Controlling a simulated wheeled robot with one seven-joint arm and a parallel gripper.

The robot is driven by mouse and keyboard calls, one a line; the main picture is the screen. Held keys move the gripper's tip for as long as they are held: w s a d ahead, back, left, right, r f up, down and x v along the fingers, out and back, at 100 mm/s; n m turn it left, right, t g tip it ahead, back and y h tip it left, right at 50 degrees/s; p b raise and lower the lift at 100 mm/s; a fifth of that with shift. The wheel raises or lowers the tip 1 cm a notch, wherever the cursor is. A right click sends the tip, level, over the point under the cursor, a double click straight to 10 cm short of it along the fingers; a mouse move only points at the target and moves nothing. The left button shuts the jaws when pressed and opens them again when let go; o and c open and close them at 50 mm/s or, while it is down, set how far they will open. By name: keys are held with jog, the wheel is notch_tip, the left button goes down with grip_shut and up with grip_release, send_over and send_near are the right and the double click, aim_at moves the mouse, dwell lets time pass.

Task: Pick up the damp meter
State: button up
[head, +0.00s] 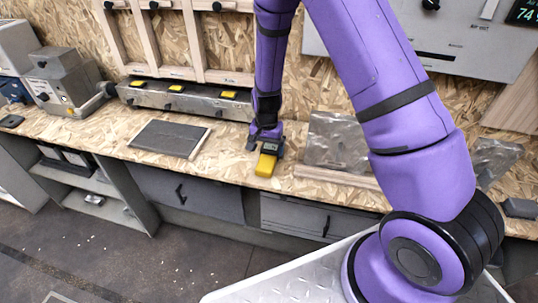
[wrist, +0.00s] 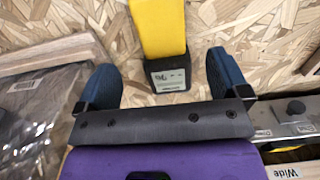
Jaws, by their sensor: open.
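The damp meter (head: 266,160) is a yellow handheld body with a dark grey head and a small display. It lies on the chipboard worktop near its front edge. In the wrist view the damp meter (wrist: 162,35) shows its yellow body at the top and its dark end between my fingers. My gripper (head: 265,139) is directly above the dark end in the head view. In the wrist view my gripper (wrist: 158,80) is open, with one blue-grey finger on each side of the meter and a visible gap on both sides. The exact height above the worktop is hard to tell.
A clear plastic bag (head: 336,142) lies right of the meter. A dark flat pad (head: 168,138) lies to the left on the worktop (head: 226,160). A metal rail with yellow tags (head: 180,96) runs along the back. Grey drawers (head: 188,193) are below.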

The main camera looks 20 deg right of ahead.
aim_at(266, 163)
notch_tip(266, 163, down, 3)
jog(key=shift+r, duration=0.1)
jog(key=shift+s+a+f, duration=0.1)
jog(key=shift+a+f, duration=0.05)
jog(key=shift+f, duration=1.2)
jog(key=shift+s+a+f, duration=0.1)
jog(key=shift+a+f, duration=0.05)
jog(key=shift+f, duration=1.2)
jog(key=c, duration=0.9)
